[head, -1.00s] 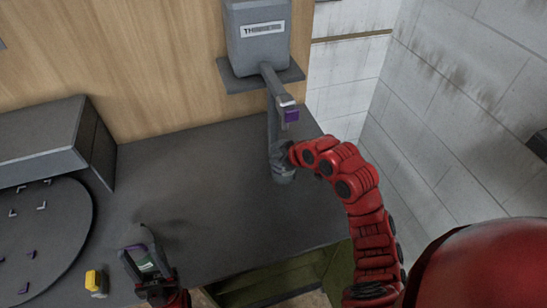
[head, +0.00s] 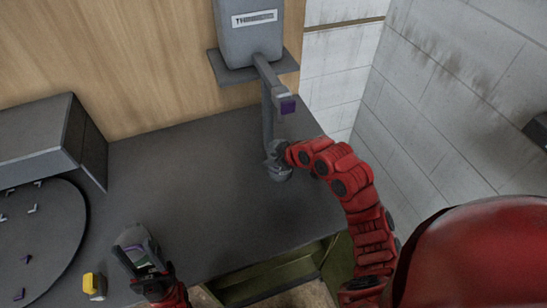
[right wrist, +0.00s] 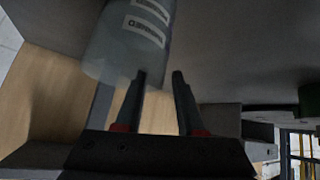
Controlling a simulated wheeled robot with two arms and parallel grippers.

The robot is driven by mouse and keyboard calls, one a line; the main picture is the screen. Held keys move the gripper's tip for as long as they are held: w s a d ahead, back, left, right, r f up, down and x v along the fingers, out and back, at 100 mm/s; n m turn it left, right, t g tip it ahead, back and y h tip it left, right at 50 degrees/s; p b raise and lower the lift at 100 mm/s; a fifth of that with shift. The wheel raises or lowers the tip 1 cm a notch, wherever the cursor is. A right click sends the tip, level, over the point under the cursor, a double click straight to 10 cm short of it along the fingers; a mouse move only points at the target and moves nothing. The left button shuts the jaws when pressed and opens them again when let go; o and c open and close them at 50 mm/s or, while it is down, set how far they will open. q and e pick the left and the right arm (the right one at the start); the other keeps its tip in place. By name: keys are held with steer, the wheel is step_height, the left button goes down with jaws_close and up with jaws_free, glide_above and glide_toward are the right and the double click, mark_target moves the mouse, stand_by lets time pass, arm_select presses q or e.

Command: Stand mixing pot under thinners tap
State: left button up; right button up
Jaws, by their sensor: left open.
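The thinners tank (head: 246,38), a grey labelled body, stands on a shelf against the wooden wall. My right gripper (head: 277,162) is below the tap, close to the counter. Its fingers (right wrist: 160,78) are apart, with nothing clear between them. My left gripper (head: 138,250) is open above the counter's front left. I cannot make out a mixing pot for certain.
A dark round plate (head: 60,235) with small markers lies at the left. A grey box (head: 45,140) stands behind it, and a small yellow piece (head: 93,284) near the front. The middle of the counter (head: 190,180) is clear. A tiled wall (head: 440,110) bounds the right.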

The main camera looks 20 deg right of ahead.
steer(key=shift+r, duration=0.25)
steer(key=b+v, duration=0.2)
steer(key=v, duration=1)
steer(key=shift+b, duration=0.4)
steer(key=shift+w, duration=0.1)
